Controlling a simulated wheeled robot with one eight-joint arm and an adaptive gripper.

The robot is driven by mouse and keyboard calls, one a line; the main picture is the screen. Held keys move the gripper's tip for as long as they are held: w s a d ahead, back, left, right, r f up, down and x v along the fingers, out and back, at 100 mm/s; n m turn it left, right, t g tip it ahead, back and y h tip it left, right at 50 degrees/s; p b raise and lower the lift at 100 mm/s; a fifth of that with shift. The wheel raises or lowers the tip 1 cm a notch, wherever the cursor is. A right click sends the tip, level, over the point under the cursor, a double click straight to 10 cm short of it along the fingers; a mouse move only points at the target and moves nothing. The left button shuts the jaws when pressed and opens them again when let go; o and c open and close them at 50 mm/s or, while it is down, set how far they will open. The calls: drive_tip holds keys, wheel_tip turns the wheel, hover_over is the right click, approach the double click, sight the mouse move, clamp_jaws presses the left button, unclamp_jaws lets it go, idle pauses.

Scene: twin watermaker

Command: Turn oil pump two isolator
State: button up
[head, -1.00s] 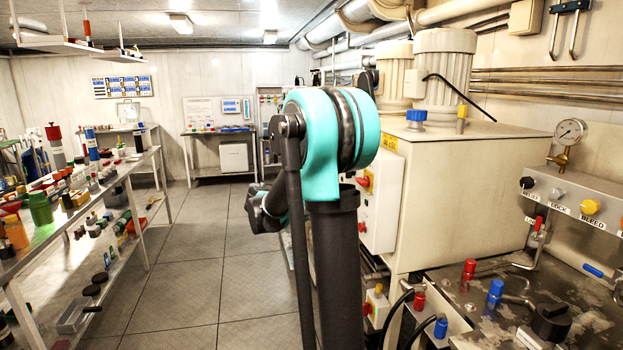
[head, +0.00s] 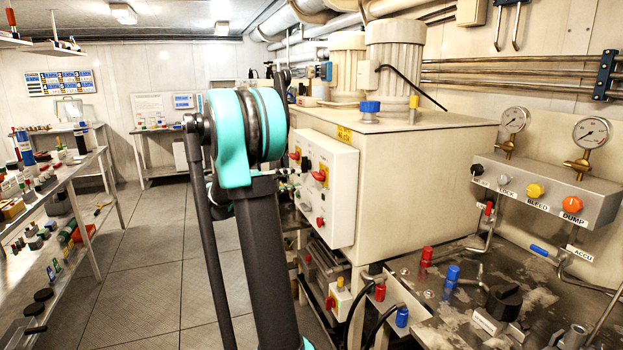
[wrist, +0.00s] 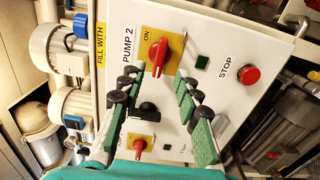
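The pump two isolator (wrist: 158,54) is a red rotary handle on a yellow plate, beside the "PUMP 2" label and an "ON" mark. The wrist view is turned sideways. My gripper (wrist: 161,82) is open, its two green-and-black fingers apart and pointing at the isolator. Nothing is between the fingertips, and I see no clear contact with the handle. In the head view the white switch panel (head: 343,205) carries this isolator (head: 320,175) on its right side. There my arm hides most of the gripper.
A second red isolator (wrist: 139,145) sits lower in the wrist view. A red stop button (wrist: 248,75) and a green button (wrist: 202,63) are on the same panel. A cream tank (head: 420,160) stands behind the panel. The floor (head: 150,260) to the left is clear.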

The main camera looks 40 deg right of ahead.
sight(314, 177)
drive_tip(key=x, duration=0.7)
drive_tip(key=shift+c, duration=0.4)
clamp_jaws()
